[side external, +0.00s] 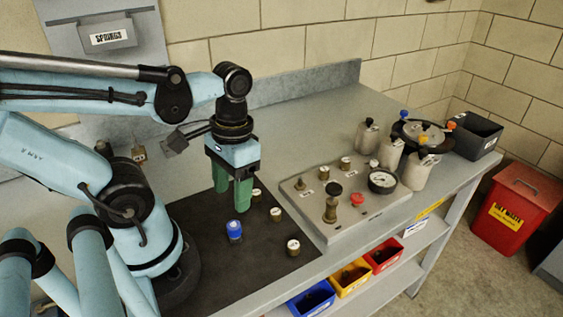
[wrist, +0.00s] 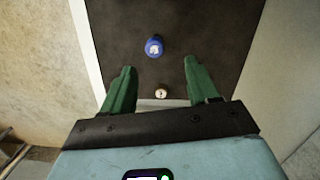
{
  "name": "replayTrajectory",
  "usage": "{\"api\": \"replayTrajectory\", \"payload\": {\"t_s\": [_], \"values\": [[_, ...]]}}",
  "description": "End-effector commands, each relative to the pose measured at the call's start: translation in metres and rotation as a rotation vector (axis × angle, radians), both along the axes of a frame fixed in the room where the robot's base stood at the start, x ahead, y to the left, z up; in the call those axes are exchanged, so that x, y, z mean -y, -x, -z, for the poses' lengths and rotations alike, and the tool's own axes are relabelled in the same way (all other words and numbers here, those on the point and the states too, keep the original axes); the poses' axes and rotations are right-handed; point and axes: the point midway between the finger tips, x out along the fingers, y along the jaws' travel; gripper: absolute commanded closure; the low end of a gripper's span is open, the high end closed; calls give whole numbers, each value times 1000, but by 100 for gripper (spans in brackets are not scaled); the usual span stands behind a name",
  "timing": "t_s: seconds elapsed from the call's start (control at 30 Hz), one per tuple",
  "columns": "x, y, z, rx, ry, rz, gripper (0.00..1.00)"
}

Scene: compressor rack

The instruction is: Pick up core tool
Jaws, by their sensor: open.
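My gripper (side external: 232,198) has two green fingers, spread apart and empty, pointing down above the dark mat. A short piece with a blue top (side external: 235,231) stands on the mat just in front of the fingers; no label names it, so I cannot be sure it is the core tool. In the wrist view the blue-topped piece (wrist: 154,46) lies beyond the fingertips (wrist: 160,68). A small white-topped piece (wrist: 161,92) shows between the fingers there. In the side view, white-topped brass pieces stand near the gripper (side external: 257,195), to its right (side external: 276,214) and near the mat's front edge (side external: 293,246).
A grey fitting panel (side external: 317,219) with a gauge (side external: 382,181) and valves stands right of the mat (side external: 262,263). Several canisters (side external: 418,171), a round lidded pot (side external: 424,133) and a black bin (side external: 478,137) stand farther right.

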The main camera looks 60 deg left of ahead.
Motion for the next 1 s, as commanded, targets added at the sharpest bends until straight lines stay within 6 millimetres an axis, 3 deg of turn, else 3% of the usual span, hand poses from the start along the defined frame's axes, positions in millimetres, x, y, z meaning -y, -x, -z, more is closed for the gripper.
{"api": "replayTrajectory", "payload": {"t_s": [0.3, 1.0], "values": [[1, 3, 33, 2, 0, 1, 40], [8, 6, 68, 2, 0, 2, 40]]}}
